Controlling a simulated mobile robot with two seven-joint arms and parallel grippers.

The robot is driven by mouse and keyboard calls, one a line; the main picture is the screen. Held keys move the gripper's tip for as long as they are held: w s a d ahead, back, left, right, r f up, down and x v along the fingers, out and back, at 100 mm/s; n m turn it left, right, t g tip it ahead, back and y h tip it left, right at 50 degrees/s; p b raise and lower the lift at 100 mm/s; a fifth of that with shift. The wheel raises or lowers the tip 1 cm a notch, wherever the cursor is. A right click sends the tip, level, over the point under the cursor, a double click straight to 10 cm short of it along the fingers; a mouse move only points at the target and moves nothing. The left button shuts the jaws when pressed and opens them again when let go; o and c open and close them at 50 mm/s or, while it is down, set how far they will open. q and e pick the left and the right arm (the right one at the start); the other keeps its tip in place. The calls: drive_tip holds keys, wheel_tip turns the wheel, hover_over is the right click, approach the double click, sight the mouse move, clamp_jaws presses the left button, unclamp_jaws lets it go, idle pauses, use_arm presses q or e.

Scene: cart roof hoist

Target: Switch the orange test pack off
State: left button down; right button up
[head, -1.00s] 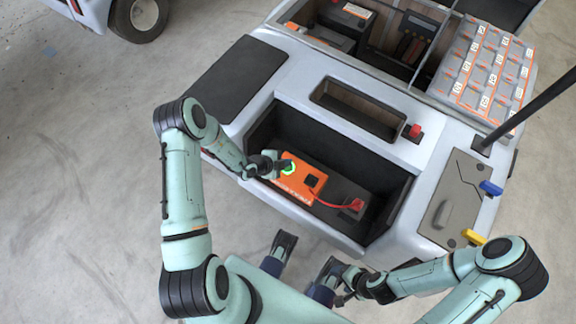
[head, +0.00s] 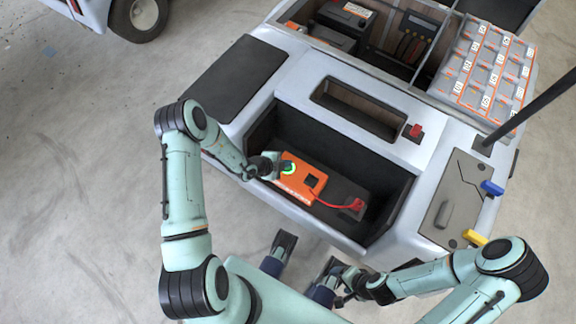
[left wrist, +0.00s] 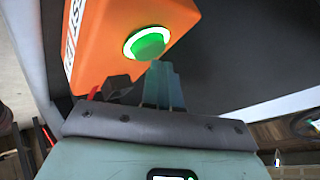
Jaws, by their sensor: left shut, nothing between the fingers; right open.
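The orange test pack (head: 298,186) lies in the dark open bay of the cart. A red cable (head: 328,203) runs from it to a red plug (head: 356,204) at the right. A round green-lit button (left wrist: 147,44) with a bright ring shows on the pack in the left wrist view. My left gripper (head: 281,168) is shut and empty, its fingertips right at the button. In the left wrist view its fingers (left wrist: 161,68) point at the button's lower edge; I cannot tell whether they touch. My right gripper (head: 343,290) is open and empty, low in front of the cart.
The bay's walls (head: 340,150) surround the pack. Behind it are an empty slot (head: 358,108) and a red switch (head: 415,131). Blue (head: 491,188) and yellow (head: 474,238) handles and a dark pole (head: 530,107) stand at the right.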

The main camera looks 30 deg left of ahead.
use_arm(q)
drive_tip(key=shift+f, duration=0.45)
idle(0.4)
drive_tip(key=shift+r+p, duration=0.75)
drive_tip(key=shift+r, duration=0.3)
wheel_tip(320, 180, up, 6)
drive_tip(key=p, duration=0.5)
drive_tip(key=shift+p, duration=0.35)
